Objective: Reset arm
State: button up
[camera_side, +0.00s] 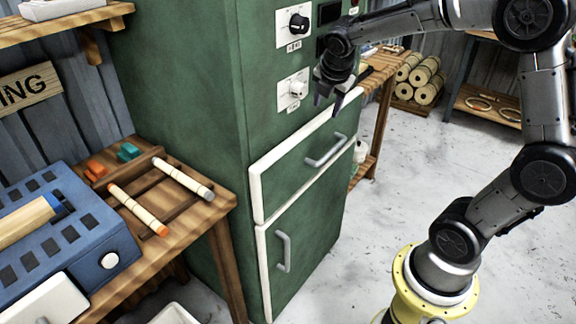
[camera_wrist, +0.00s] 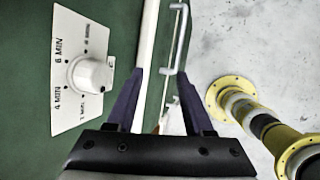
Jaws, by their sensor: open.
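My gripper (camera_side: 334,98) is in front of the green cabinet (camera_side: 190,90), just right of the white timer knob (camera_side: 297,88) and above the upper drawer's handle (camera_side: 326,151). In the wrist view my gripper (camera_wrist: 160,85) points down along the cabinet front, its two dark fingers apart with nothing between them. The timer knob (camera_wrist: 90,74) with minute marks is left of the fingers there, apart from them. The drawer handle (camera_wrist: 180,38) shows beyond the fingertips. Both cabinet doors look closed.
A wooden bench (camera_side: 222,203) at left holds a blue machine (camera_side: 60,235) and two rattan pieces (camera_side: 138,209) in a rack. A shelf with rattan bundles (camera_side: 420,80) stands at the back. My yellow base is at lower right. The floor (camera_side: 390,170) between is clear.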

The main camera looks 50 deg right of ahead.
jog(key=s+a+r+m+t+y, duration=0.25)
jog(key=s+a+r+m, duration=0.45)
jog(key=s+a, duration=0.45)
jog(key=s+a+f+m+y, duration=0.2)
jog(key=s+f+m, duration=0.3)
jog(key=s+m, duration=0.4)
jog(key=shift+a+m+g, duration=0.35)
jog(key=shift+a+m, duration=0.55)
jog(key=shift+m, duration=0.2)
